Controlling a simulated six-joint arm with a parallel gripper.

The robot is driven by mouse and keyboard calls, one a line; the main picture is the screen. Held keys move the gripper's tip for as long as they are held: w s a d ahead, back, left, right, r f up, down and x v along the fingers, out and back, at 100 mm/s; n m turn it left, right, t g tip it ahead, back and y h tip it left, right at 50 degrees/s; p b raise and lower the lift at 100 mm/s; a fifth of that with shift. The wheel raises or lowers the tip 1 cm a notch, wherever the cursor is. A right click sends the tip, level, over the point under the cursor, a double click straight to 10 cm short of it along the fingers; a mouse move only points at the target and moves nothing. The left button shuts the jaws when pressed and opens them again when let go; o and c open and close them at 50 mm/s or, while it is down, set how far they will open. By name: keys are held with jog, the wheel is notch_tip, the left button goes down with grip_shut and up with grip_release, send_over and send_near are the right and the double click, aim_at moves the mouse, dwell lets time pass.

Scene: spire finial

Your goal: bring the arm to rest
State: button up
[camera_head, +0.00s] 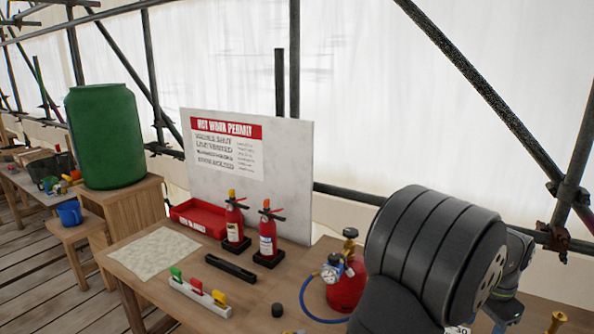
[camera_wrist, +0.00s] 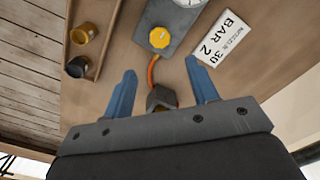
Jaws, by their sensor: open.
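My gripper (camera_wrist: 163,88) shows in the wrist view with its two blue fingers spread apart and nothing between their tips. It hangs over a wooden table (camera_wrist: 225,75). Beyond the fingertips are a yellow knob (camera_wrist: 159,37) on a grey box (camera_wrist: 180,20) and an orange hose (camera_wrist: 152,72). The hose runs toward a dark block (camera_wrist: 161,97) seen between the fingers. I cannot tell how high the gripper is above them.
In the head view, a red gas cylinder (camera_head: 347,288) with a blue hose stands close beside my arm. Two fire extinguishers (camera_head: 267,235), a red tray (camera_head: 200,216) and a permit board (camera_head: 295,170) stand behind. Scaffold poles (camera_head: 490,90) cross the right. The wrist view shows a label card (camera_wrist: 222,38).

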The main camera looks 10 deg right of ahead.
notch_tip(320, 180, down, 11)
jog(key=shift+r, duration=0.1)
dwell(0.5)
notch_tip(320, 180, up, 17)
notch_tip(320, 180, down, 17)
jog(key=shift+f, duration=0.15)
jog(key=n, duration=0.6)
jog(key=shift+n, duration=0.3)
jog(key=n, duration=0.6)
jog(key=shift+r, duration=1.6)
